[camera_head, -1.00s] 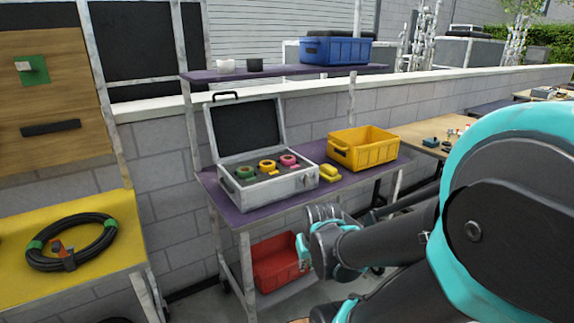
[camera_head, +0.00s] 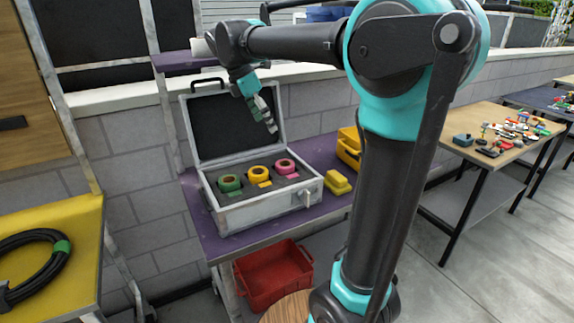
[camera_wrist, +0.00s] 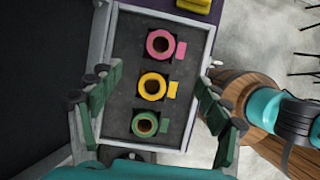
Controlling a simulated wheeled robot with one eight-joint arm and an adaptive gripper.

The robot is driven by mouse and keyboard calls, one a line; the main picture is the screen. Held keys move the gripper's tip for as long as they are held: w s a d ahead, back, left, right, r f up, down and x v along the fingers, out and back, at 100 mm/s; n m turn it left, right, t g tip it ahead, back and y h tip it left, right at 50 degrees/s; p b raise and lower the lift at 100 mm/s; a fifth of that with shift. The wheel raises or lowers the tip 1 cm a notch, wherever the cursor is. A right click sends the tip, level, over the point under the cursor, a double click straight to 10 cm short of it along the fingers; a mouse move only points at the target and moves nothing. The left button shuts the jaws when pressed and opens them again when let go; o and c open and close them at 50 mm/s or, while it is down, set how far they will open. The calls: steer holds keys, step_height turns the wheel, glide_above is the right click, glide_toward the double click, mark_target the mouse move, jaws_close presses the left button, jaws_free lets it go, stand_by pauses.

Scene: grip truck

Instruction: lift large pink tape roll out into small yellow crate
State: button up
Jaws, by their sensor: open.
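The large pink tape roll (camera_head: 285,166) sits in a dark foam slot at the right end of the open silver case (camera_head: 262,208). In the wrist view the pink roll (camera_wrist: 152,50) is at the top of the row. My gripper (camera_head: 264,115) hangs above the case, in front of its raised lid, pointing down. Its green fingers are spread wide and empty, and in the wrist view the gripper (camera_wrist: 158,84) spans the case, centred near the yellow roll.
A yellow roll (camera_head: 258,173) and a green roll (camera_head: 229,183) share the foam. A yellow block (camera_head: 339,182) lies on the purple shelf (camera_head: 240,245) right of the case. A red crate (camera_head: 270,278) stands below. The raised lid (camera_head: 225,128) stands behind the case.

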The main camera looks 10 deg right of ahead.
mark_target(283, 161)
steer(key=x, duration=1.7)
steer(key=shift+s+a+f, duration=0.1)
steer(key=shift+s+a, duration=0.05)
steer(key=shift+a, duration=0.05)
steer(key=shift+c, duration=0.4)
steer(key=c, duration=1.2)
